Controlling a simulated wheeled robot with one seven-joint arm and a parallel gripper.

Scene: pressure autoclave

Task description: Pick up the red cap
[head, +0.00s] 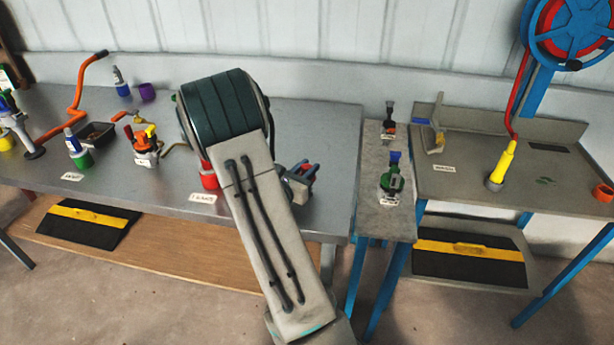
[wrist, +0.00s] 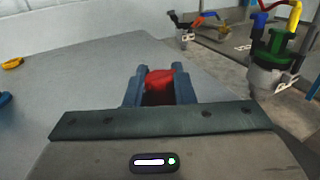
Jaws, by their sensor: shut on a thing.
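The red cap (wrist: 160,79) is between the two blue-grey fingers of my gripper (wrist: 159,88) in the wrist view. The fingers are shut on it, one on each side, and its lower part is dark and in shadow. In the head view my gripper (head: 302,176) is over the right part of the long grey table, just right of my arm. The cap is hardly visible there. I cannot tell how far it is above the table top.
A red cup (head: 209,177) is partly hidden behind my arm on the long grey table (head: 300,122). Several valve assemblies and coloured cups stand at the left. A narrow side table (head: 372,205) holds a green-and-blue valve (head: 391,178). A yellow-handled tool (head: 502,165) stands farther right.

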